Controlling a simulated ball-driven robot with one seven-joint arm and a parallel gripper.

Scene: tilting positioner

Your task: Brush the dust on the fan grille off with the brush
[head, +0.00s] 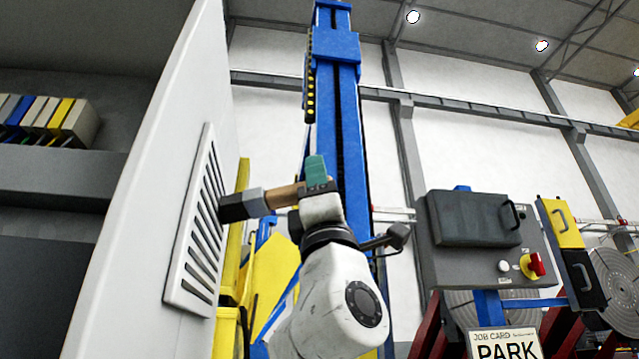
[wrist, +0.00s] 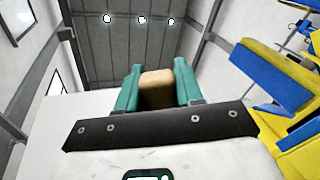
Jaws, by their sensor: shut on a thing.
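The fan grille (head: 203,225) is a white slotted panel on a tall white wall or cabinet face, left of centre in the head view. The brush (head: 257,203) has a wooden handle and a dark grey head, and lies roughly level. Its head is at the grille's right edge and overlaps the slots; I cannot tell whether it touches. My gripper (head: 316,172), with teal fingers, is shut on the brush handle. In the wrist view the teal fingers (wrist: 158,88) hold the wooden handle end (wrist: 158,90). I cannot make out dust on the grille.
A blue column (head: 335,100) stands behind my arm. A grey control box (head: 470,265) with a red-yellow switch and a PARK card (head: 505,345) are at right. Yellow structure (head: 265,285) stands close behind the grille. Binders (head: 50,118) sit on a shelf at far left.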

